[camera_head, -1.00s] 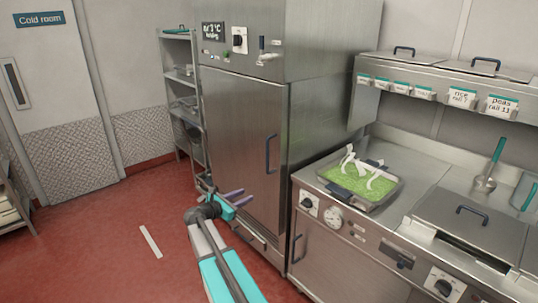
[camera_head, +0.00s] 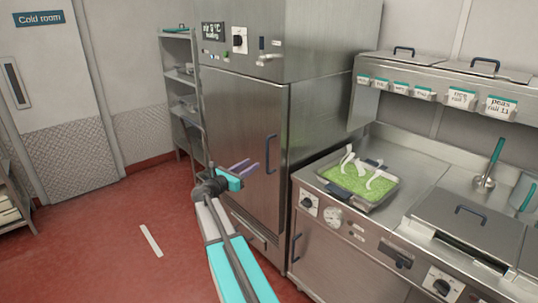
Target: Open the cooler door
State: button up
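The cooler is a tall steel cabinet with a closed door (camera_head: 235,130). The door has a dark vertical bar handle (camera_head: 271,153) near its right edge. My gripper (camera_head: 248,167) has two purple fingers with a gap between them, so it looks open. It is in front of the door, just left of the handle in the picture, with its fingers pointing towards it. I see no contact with the handle, and the depth between them is hard to judge. Nothing shows between the fingers.
A control panel with a display (camera_head: 213,31) and knob (camera_head: 239,40) is above the door. A steel counter (camera_head: 395,160) with a tray of green food (camera_head: 358,182) adjoins on the right. A shelf rack (camera_head: 181,100) stands left. The red floor (camera_head: 100,240) at left is mostly clear.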

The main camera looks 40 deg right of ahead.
jog(key=p, duration=0.3)
send_over(267, 170)
jog(key=shift+w+d, duration=0.15)
jog(key=shift+d, duration=0.15)
jog(key=shift+c, duration=0.4)
